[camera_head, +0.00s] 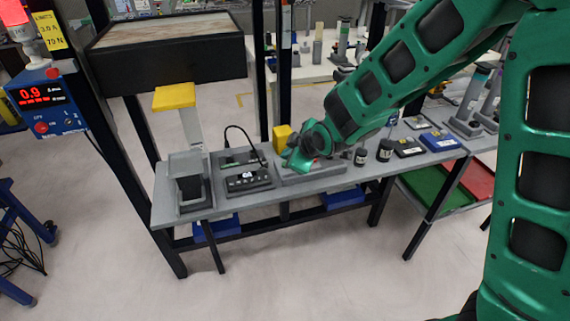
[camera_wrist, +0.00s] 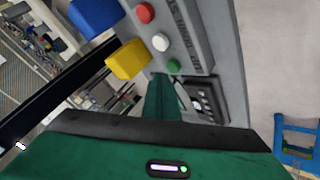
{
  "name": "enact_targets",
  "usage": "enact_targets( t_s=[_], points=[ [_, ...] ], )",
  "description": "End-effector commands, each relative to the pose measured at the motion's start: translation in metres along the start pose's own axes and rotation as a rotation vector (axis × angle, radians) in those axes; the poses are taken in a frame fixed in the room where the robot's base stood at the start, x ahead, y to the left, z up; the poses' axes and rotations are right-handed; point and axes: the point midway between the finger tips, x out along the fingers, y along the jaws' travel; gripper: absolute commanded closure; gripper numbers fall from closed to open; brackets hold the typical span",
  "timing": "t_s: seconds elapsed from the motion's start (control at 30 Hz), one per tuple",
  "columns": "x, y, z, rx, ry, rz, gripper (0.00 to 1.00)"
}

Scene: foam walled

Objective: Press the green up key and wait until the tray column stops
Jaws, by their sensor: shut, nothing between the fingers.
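The green key (camera_wrist: 174,66) is a round button on a grey sloped panel (camera_wrist: 190,25), in a row with a white button (camera_wrist: 160,42) and a red button (camera_wrist: 145,13). My gripper (camera_wrist: 162,95) is shut and empty, its fingers pointing at the panel close beside the green key. I cannot tell whether they touch anything. In the head view my gripper (camera_head: 298,163) is low over the panel (camera_head: 310,174) and hides most of its keys. What looks like the tray column (camera_head: 190,186), black with a grey plate on top, stands at the bench's left end.
A black keypad (camera_head: 248,181) with a cable sits left of the panel. A yellow block (camera_head: 281,138) stands behind the panel. Small jars (camera_head: 385,151) and a blue tray (camera_head: 438,140) lie to the right. A blue meter (camera_head: 47,105) hangs at left. The floor in front is clear.

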Motion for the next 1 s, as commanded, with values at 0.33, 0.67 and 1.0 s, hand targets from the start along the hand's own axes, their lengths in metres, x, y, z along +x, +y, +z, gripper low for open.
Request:
enact_targets(
  t_s=[0.33, 0.67, 1.0],
  points=[
    [-0.004, 0.004, -0.003, 0.0, 0.002, 0.002, 1.0],
    [-0.024, 0.018, -0.018, 0.0, 0.002, 0.003, 1.0],
    [-0.035, 0.026, -0.026, 0.0, 0.0, 0.001, 1.0]
  ],
)
